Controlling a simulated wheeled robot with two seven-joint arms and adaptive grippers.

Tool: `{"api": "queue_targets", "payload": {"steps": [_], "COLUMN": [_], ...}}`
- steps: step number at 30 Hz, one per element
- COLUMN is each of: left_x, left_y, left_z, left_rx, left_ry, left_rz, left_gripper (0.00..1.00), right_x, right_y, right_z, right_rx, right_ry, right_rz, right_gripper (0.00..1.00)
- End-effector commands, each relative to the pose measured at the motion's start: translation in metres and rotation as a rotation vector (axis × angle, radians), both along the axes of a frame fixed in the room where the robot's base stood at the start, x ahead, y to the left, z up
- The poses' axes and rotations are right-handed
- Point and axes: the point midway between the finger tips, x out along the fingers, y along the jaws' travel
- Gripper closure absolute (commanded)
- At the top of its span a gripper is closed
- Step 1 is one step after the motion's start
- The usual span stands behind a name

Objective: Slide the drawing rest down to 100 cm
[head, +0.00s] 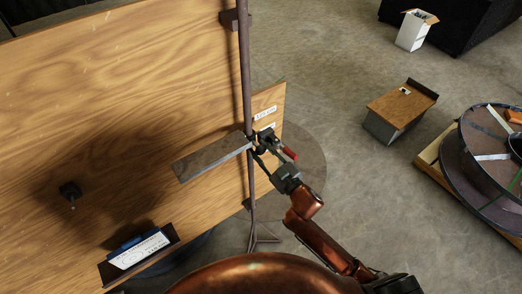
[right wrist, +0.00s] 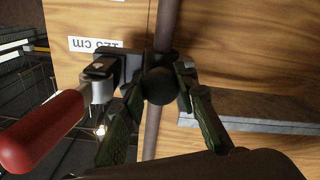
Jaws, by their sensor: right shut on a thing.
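The drawing rest (head: 212,160) is a grey, flat shelf on the dark upright pole (head: 246,85) in front of the wooden board. Its clamp has a red-handled lever (head: 289,153), large in the right wrist view (right wrist: 42,130). My right gripper (head: 258,146) is at the rest's pole end. In the right wrist view its fingers (right wrist: 160,90) are shut on a black round knob (right wrist: 161,87) in front of the pole. A white label (right wrist: 95,44) beside the clamp appears upside down and seems to read 125 cm. My left gripper is out of view.
The pole stands on a tripod foot (head: 262,238). A wooden-topped box (head: 402,108) and a steel reel (head: 470,165) are at right.

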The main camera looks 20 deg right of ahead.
Motion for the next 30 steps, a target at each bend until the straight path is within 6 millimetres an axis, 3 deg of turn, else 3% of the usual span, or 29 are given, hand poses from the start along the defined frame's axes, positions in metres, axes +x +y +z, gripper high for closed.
{"api": "queue_targets", "payload": {"steps": [5,8,21,30], "left_x": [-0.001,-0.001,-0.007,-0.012], "left_y": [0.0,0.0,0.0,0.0], "left_z": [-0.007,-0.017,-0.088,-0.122], "left_rx": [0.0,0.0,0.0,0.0], "left_ry": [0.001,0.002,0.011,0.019], "left_rz": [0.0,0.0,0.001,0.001], "left_gripper": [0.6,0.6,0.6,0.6], "right_x": [0.0,0.0,0.0,0.0], "right_y": [0.0,0.0,0.0,0.0], "right_z": [-0.012,-0.03,-0.163,-0.23], "right_rx": [0.001,0.0,0.003,0.0], "right_ry": [0.003,0.004,0.007,0.005], "right_rz": [0.0,-0.001,-0.001,-0.001], "right_gripper": [1.0,1.0,1.0,1.0]}}
